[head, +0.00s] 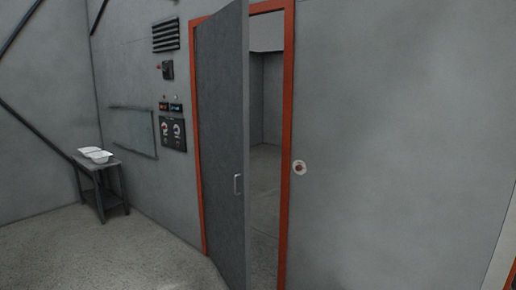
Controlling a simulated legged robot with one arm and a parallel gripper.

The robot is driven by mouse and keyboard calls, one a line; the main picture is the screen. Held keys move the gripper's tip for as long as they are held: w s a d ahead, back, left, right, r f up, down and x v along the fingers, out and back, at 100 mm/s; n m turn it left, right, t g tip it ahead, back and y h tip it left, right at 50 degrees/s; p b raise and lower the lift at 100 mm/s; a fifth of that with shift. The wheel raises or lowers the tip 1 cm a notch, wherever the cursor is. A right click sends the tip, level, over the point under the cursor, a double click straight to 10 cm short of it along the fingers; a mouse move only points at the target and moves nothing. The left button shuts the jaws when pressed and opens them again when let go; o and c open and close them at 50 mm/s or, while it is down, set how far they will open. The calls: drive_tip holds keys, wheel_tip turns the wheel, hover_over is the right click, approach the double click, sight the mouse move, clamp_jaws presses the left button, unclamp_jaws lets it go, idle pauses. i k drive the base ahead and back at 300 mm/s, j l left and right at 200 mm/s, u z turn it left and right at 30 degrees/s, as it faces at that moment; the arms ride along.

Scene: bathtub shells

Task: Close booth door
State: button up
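The grey booth door (221,120) stands partly open in an orange-red frame (288,100). Its free edge is turned out toward me, and it looks hinged on the left. A small pale pull handle (237,184) sits near the free edge at about mid-height. Through the gap to the right of the door, a grey floor and walls show inside the booth. My gripper is not in the head view.
A round fitting with a reddish centre (299,168) is on the wall right of the frame. Control panels (172,134) and a vent (166,37) are left of it. A small table (104,188) with white trays (96,155) stands at left. Speckled floor (110,250) in front is clear.

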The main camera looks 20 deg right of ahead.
sight(223, 40)
drive_tip(key=z, duration=0.15)
drive_tip(key=i+u, duration=0.15)
drive_tip(key=i, duration=0.55)
drive_tip(key=i+u, duration=0.1)
drive_tip(key=i, duration=0.6)
drive_tip(key=i+u, duration=0.15)
drive_tip(key=i, duration=0.55)
drive_tip(key=i+l+u, duration=0.15)
drive_tip(key=i, duration=0.55)
drive_tip(key=l, duration=0.1)
